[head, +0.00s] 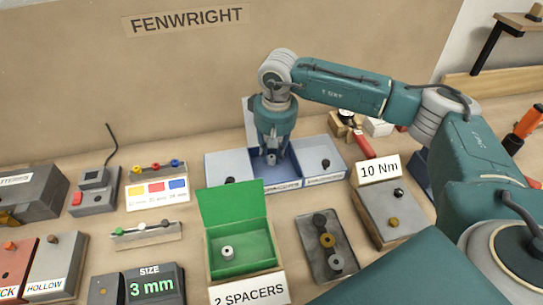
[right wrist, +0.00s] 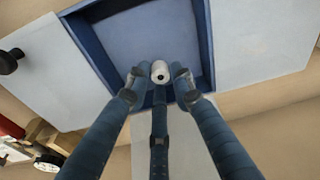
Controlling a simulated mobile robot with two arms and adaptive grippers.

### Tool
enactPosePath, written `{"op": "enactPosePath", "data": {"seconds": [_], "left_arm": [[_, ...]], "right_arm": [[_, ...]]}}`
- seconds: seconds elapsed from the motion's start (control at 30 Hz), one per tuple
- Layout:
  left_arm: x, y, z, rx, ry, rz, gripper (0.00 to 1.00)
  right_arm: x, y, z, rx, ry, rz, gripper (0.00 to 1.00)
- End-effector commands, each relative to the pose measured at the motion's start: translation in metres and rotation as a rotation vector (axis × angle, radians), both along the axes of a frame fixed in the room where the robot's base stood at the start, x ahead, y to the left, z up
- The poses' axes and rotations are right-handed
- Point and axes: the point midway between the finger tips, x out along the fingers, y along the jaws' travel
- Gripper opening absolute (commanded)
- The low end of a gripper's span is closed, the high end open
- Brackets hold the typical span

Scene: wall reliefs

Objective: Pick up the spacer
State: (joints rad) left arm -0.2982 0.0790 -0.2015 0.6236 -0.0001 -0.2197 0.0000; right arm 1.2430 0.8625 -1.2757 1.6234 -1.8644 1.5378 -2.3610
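A small white spacer (right wrist: 160,71) with a dark hole shows in the right wrist view, over the blue compartment (right wrist: 150,35) of the tray. The three fingers of my right gripper (right wrist: 159,78) stand around it, tips very close to its sides; whether they press on it is unclear. In the head view my right gripper (head: 271,152) points down into the middle blue compartment of the parts tray (head: 225,170), and the spacer there is hidden. Another pale spacer (head: 227,253) sits in the open green box (head: 240,262), labelled "2 SPACERS". My left gripper is out of view.
Dark knobs stand on the tray's side sections. A "10 Nm" block (head: 393,212), a dark plate with round parts (head: 327,246), a "3 mm" size display (head: 150,287) and a colour-marked card (head: 157,190) stand around. The "FENWRIGHT" wall (head: 190,60) rises behind.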

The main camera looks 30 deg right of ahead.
Motion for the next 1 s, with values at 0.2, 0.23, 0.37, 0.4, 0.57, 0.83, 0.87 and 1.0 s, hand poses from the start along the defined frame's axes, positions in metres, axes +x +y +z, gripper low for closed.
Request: {"op": "enactPosePath", "data": {"seconds": [0.2,0.23,0.37,0.4,0.57,0.83,0.87,1.0], "left_arm": [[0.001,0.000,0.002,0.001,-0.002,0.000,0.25],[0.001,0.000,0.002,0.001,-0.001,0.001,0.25],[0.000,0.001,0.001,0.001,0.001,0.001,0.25],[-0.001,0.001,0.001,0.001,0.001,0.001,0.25],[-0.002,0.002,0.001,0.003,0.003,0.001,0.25],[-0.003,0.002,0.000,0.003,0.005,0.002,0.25],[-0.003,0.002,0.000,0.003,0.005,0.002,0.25],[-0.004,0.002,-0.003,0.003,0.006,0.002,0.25]], "right_arm": [[0.001,0.000,-0.008,0.000,-0.001,0.000,0.23],[0.001,0.000,-0.008,0.000,-0.001,0.000,0.23],[0.001,0.000,-0.008,0.000,0.000,0.000,0.13],[0.001,0.000,-0.008,0.000,0.000,0.000,0.08],[0.001,0.000,-0.008,0.000,0.000,0.000,0.08],[0.001,0.000,-0.005,0.001,-0.001,0.000,0.08],[0.001,0.000,-0.004,0.001,-0.002,0.000,0.08],[0.002,0.000,0.007,0.001,-0.004,0.000,0.08]]}}
